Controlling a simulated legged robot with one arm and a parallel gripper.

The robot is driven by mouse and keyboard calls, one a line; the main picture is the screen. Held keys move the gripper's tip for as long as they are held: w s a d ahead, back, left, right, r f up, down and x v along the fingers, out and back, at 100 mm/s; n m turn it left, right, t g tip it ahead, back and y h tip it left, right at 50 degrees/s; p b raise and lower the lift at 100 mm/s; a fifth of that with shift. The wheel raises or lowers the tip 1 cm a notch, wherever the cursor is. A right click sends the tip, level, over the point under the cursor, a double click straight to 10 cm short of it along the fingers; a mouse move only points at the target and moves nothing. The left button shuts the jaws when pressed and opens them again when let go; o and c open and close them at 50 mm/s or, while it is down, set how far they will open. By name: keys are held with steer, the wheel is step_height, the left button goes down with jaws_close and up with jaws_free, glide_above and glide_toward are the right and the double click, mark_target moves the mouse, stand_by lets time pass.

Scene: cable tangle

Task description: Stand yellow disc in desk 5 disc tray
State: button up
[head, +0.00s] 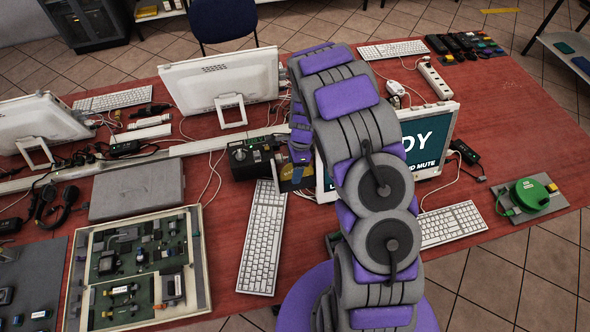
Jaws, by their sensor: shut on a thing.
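My gripper (300,150) is at the end of my purple and grey arm, low over the middle of the red desk, just left of the bright screen. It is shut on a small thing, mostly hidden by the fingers. A small dark and yellow patch (297,176) shows just below the fingers; it may be the yellow disc, but I cannot tell its shape or tilt. A dark box (250,160) with a round knob stands right beside the gripper on its left. I cannot make out for certain which thing is the disc tray.
White keyboards (263,238) lie on the desk (225,235). A monitor (222,80) stands behind, and a lit screen (436,140) is partly behind my arm. An open circuit-board case (196,258) is front left. A green round device (530,194) is at right. Cables cross the desk.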

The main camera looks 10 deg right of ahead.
steer(key=s+f, duration=0.2)
steer(key=shift+s+g, duration=0.3)
steer(key=shift+g, duration=0.1)
steer(key=v, duration=0.2)
steer(key=w+v, duration=0.1)
steer(key=v, duration=0.2)
steer(key=shift+w+r+p, duration=0.1)
steer(key=shift+w+p, duration=0.1)
steer(key=shift+p, duration=0.1)
steer(key=p+v, duration=0.1)
steer(key=v, duration=1.3)
steer(key=shift+s+a+r+t, duration=0.2)
steer(key=shift+s+r+t, duration=0.05)
steer(key=shift+t, duration=0.15)
